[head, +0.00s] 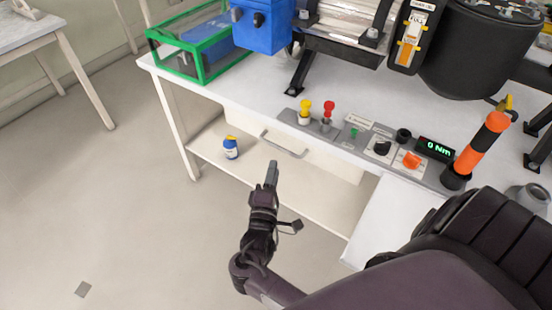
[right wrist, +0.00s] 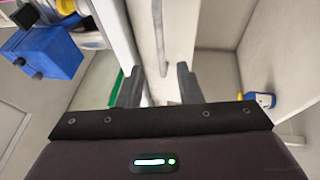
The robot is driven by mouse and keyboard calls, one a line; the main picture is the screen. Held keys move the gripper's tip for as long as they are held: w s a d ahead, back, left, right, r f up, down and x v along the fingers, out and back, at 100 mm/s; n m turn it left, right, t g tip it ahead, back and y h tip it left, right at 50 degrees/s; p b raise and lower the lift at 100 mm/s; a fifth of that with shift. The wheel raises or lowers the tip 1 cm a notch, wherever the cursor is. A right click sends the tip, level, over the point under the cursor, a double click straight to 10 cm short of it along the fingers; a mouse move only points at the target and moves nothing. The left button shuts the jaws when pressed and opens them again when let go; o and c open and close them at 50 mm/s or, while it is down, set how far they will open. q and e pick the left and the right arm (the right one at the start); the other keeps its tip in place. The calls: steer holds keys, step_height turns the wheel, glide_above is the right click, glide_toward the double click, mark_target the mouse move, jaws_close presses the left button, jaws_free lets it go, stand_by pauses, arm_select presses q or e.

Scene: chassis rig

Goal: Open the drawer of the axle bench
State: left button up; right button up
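The axle bench (head: 225,84) has a white top with a white drawer (head: 325,160) under its front edge. The drawer front looks flush with the bench, so the drawer appears closed. Its grey bar handle (head: 285,146) shows in the head view. My right gripper (head: 272,172) is in front of the handle and a little below it in the picture, apart from it. In the right wrist view its two fingers (right wrist: 159,84) are spread and empty, with the handle (right wrist: 160,45) ahead between them. My left gripper is not in view.
A control panel (head: 342,137) with knobs and levers lies along the bench's front edge. A blue-and-white bottle (head: 231,148) stands on the lower shelf (head: 205,145). A green-framed case (head: 203,62) and a blue box (head: 262,25) are at the back left. The floor at left is clear.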

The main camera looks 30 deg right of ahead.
steer(key=x, duration=0.6)
steer(key=shift+w+d, duration=0.15)
steer(key=shift+f, duration=0.1)
jaws_close()
